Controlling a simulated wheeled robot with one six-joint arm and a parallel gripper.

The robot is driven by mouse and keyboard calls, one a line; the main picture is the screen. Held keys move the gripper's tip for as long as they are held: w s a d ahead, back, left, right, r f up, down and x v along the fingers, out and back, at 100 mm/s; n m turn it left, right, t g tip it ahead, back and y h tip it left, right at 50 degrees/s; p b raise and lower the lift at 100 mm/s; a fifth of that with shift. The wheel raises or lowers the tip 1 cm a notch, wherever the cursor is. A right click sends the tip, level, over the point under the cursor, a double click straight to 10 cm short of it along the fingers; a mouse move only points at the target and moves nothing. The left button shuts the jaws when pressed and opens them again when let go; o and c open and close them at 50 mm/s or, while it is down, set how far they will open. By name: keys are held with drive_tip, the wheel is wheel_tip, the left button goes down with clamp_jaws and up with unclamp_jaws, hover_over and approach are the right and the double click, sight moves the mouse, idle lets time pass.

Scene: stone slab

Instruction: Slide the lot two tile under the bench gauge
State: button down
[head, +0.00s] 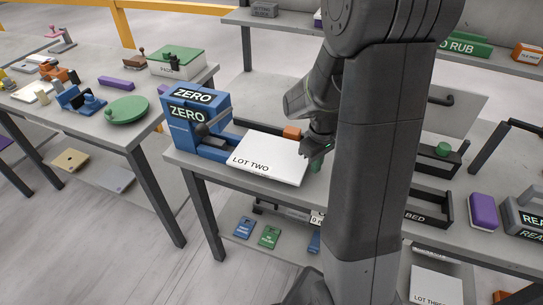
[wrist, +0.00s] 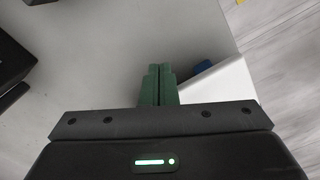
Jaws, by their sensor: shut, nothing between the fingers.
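The lot two tile (head: 268,158) is a white slab labelled "LOT TWO", lying flat on the middle bench. The bench gauge appears to be the blue block device (head: 198,112) with two "ZERO" labels, just left of the tile. The tile's left edge is close to the gauge's blue base; I cannot tell whether any of it is beneath. My gripper (head: 319,164) is low at the tile's right end, its green fingers shut and empty. In the wrist view the shut fingers (wrist: 159,84) are beside the white tile (wrist: 226,88); contact is unclear.
A small orange block (head: 292,132) is behind the tile. A dark tray labelled "BED" (head: 432,208) and a purple block (head: 483,211) stand to the right. My arm hides part of the bench. The left table (head: 130,140) holds several objects, across a floor gap.

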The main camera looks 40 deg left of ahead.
sight(277, 155)
drive_tip(key=shift+a, duration=0.1)
drive_tip(key=shift+s+a+p, duration=0.2)
drive_tip(key=shift+s+a, duration=0.3)
drive_tip(key=shift+a, duration=1.6)
drive_tip(key=shift+s+a+p, duration=0.2)
drive_tip(key=shift+s+a, duration=0.35)
drive_tip(key=shift+a, duration=1.55)
drive_tip(key=shift+s+a+p, duration=0.2)
drive_tip(key=shift+s+a, duration=0.3)
drive_tip(key=shift+a, duration=1.6)
drive_tip(key=shift+w+d, duration=0.15)
drive_tip(key=shift+d, duration=0.45)
wheel_tip(277, 155, up, 9)
drive_tip(key=p, duration=0.6)
drive_tip(key=shift+f, duration=0.1)
wheel_tip(277, 155, down, 9)
drive_tip(key=b, duration=0.6)
drive_tip(key=shift+r, duration=0.2)
